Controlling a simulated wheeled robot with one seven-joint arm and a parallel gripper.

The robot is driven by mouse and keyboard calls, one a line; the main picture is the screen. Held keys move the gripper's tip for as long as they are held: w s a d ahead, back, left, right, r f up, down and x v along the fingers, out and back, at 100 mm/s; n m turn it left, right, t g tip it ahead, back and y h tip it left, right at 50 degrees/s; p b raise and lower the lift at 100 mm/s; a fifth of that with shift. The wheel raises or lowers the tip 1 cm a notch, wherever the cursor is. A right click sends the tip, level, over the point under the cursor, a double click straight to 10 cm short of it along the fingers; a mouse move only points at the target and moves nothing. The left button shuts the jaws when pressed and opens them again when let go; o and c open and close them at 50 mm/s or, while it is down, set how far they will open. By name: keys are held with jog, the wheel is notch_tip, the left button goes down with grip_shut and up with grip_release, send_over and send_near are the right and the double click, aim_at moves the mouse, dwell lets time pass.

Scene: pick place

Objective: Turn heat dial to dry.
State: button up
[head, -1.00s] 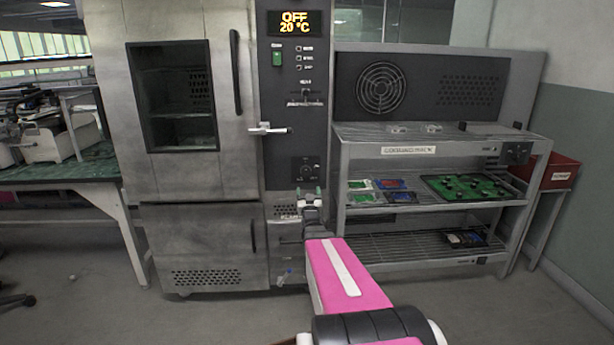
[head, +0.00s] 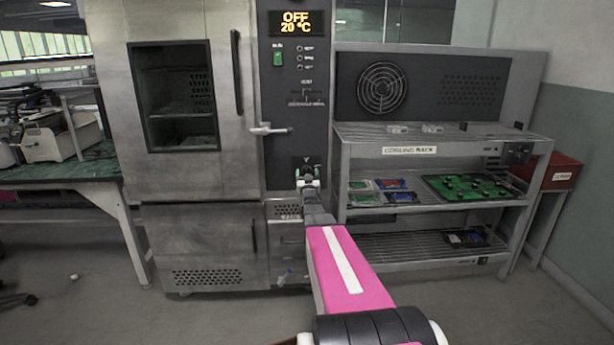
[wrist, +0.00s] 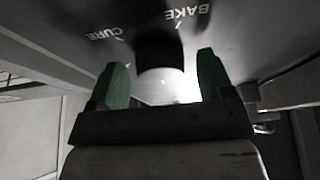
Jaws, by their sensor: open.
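The heat dial is a dark round knob (wrist: 160,48) on the oven's control panel, with a pale, brightly lit part just below it in the wrist view. The printed words BAKE and CURE show beside it; I see no DRY label. In the head view my gripper (head: 308,174) is in front of the dial's place on the panel and hides most of it. In the wrist view my gripper (wrist: 163,76) is open, with one green fingertip on each side of the dial area. I cannot tell whether the fingertips touch it.
The oven display (head: 296,23) reads OFF and 20 °C. A door handle lever (head: 268,130) sticks out up and left of my gripper. A cooling rack (head: 440,135) with circuit boards stands close on the right.

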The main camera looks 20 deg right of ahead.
jog(key=c, duration=0.9)
jog(key=shift+m, duration=0.4)
jog(key=m+g+h, duration=0.1)
jog(key=m, duration=0.2)
jog(key=m+g+h, duration=0.1)
jog(key=m, duration=0.2)
jog(key=m+h, duration=0.2)
jog(key=m, duration=0.1)
jog(key=shift+a+g, duration=0.2)
jog(key=shift+g, duration=0.2)
jog(key=m, duration=0.2)
jog(key=m+g+h, duration=0.1)
jog(key=m, duration=0.1)
jog(key=shift+a+r+m+g, duration=0.1)
jog(key=shift+m+g, duration=0.2)
jog(key=shift+m+g+h, duration=0.3)
jog(key=shift+m+g, duration=0.5)
jog(key=shift+m, duration=1.1)
jog(key=o, duration=0.9)
